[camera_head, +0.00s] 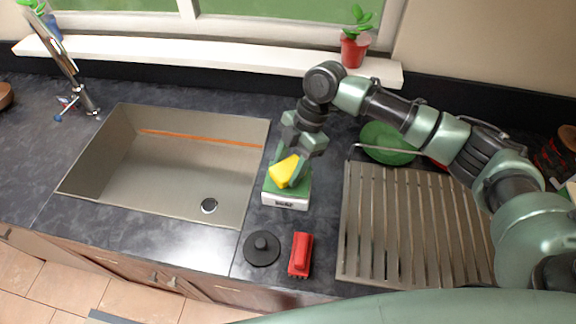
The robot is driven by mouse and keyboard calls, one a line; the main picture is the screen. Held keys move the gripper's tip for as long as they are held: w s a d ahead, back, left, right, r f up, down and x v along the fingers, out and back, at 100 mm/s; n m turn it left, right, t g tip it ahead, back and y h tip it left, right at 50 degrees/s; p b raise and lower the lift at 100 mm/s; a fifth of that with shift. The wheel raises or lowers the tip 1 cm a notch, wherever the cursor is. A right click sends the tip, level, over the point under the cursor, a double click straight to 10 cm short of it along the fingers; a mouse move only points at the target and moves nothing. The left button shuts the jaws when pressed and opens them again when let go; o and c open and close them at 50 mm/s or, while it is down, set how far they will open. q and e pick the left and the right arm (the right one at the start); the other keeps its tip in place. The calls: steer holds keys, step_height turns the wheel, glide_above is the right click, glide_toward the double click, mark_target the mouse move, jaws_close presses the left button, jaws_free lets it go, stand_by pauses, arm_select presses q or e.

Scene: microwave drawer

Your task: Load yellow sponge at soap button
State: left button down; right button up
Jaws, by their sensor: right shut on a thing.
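The yellow sponge (285,171) is held in my right gripper (292,158), tilted. It is over or against the green top of a small white-and-green box (287,198), which looks like the soap dispenser with its push top. I cannot tell whether the sponge presses on the top. The fingertips are partly hidden behind the sponge and by the wrist. My left gripper is not in view.
A sink (180,165) lies to the left, with a faucet (72,75) at its back. A slatted drying rack (410,225) with a green plate (388,143) behind stands to the right. A black lid (261,248) and a red brush (300,255) lie in front of the box.

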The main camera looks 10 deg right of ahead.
mark_target(284, 170)
steer(key=shift+r+p, duration=1.95)
steer(key=shift+r, duration=0.45)
steer(key=shift+f, duration=0.1)
steer(key=shift+s+d+f+m+b, duration=0.15)
steer(key=shift+d+f+m+b, duration=0.1)
steer(key=shift+m+b, duration=0.3)
steer(key=d+m+t+b, duration=0.1)
steer(key=m, duration=0.1)
steer(key=s+d+m+t+b, duration=0.1)
steer(key=m+b, duration=0.1)
steer(key=m, duration=0.1)
steer(key=d+m+t+b, duration=0.1)
steer(key=m+b, duration=0.1)
steer(key=shift+s+d+f, duration=0.1)
steer(key=shift+s+f, duration=0.05)
steer(key=shift+f, duration=0.2)
steer(key=d+m+t+h+b, duration=0.1)
steer(key=m+b, duration=0.1)
steer(key=m, duration=0.2)
steer(key=s+d+m+t+h+b, duration=0.1)
steer(key=d+m+b, duration=0.1)
steer(key=m, duration=0.3)
steer(key=s+d+m+t+h+b, duration=0.1)
steer(key=d+m+h+b, duration=0.1)
steer(key=m, duration=0.3)
steer(key=shift+s+r+b, duration=0.25)
steer(key=shift+r+b, duration=0.1)
steer(key=shift+b, duration=0.1)
steer(key=shift+w, duration=0.1)
